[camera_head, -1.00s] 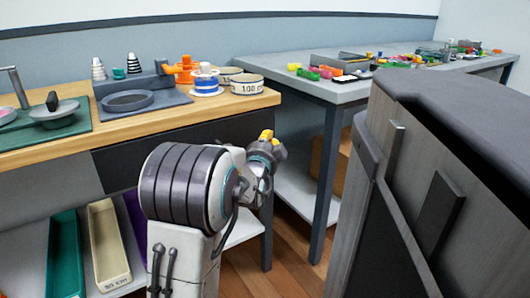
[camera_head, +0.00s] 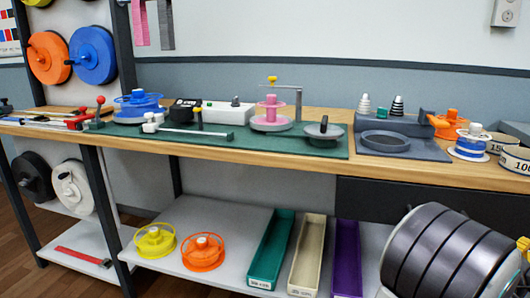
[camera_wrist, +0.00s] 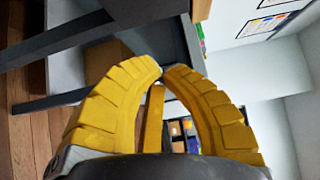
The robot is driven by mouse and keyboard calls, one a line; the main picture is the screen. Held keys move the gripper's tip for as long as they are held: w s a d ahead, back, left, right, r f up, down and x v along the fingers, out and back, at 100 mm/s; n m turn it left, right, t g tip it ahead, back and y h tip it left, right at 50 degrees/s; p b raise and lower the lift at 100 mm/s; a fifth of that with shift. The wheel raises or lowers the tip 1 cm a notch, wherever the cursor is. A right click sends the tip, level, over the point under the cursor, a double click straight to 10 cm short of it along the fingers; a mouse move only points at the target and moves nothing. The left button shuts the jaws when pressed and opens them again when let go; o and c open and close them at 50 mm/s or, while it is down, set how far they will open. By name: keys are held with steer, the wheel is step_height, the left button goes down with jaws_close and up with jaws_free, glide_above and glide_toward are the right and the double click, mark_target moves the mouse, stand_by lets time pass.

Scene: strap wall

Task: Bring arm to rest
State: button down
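My gripper (camera_wrist: 162,72) fills the middle of the wrist view. Its yellow ribbed fingers curve in and their tips meet or almost meet, with nothing held between them. A narrow yellow strip shows between the fingers. In the head view my arm (camera_head: 440,258) is at the bottom right corner, with a bit of yellow at the picture's right edge. It is in front of the wooden bench (camera_head: 270,155), and most of the gripper is out of that view.
The bench carries a green mat (camera_head: 230,142) with spools and a grey fixture (camera_head: 405,135). Below, a shelf (camera_head: 215,215) holds yellow and orange spools and long trays. In the wrist view a dark table leg (camera_wrist: 50,102) is at left, with wooden floor beyond.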

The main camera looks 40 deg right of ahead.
steer(key=w+a+r+n+t+y+p, duration=0.25)
steer(key=w+a+r+n+p, duration=0.2)
steer(key=w, duration=0.45)
steer(key=w+a+r+n+t+y+p, duration=0.2)
steer(key=w+a+r+n+t+p, duration=0.25)
steer(key=w, duration=0.55)
steer(key=w+a+r+n+t+y+p, duration=0.25)
steer(key=w+a+n+p, duration=0.2)
steer(key=w+p, duration=0.35)
steer(key=w+a+r+n+y+p, duration=0.25)
steer(key=a+n+p, duration=0.2)
steer(key=a, duration=0.35)
steer(key=w+a+r+n+y+p, duration=0.25)
steer(key=a+r+n+p, duration=0.2)
steer(key=a, duration=0.35)
steer(key=w+a+r+n+y+p, duration=0.25)
steer(key=a+n+p, duration=0.2)
steer(key=a, duration=0.35)
steer(key=s+a+r+n+g+y+p, duration=0.1)
steer(key=s+a+r+n+p, duration=0.3)
steer(key=a, duration=0.3)
steer(key=s+a+r+n+g+y+p, duration=0.2)
steer(key=s+a+r+n+p, duration=0.2)
steer(key=s+a+n+p, duration=0.1)
steer(key=shift+s+a+n+p, duration=0.35)
steer(key=shift+a+n, duration=0.45)
steer(key=shift+a, duration=0.2)
steer(key=shift+g, duration=0.25)
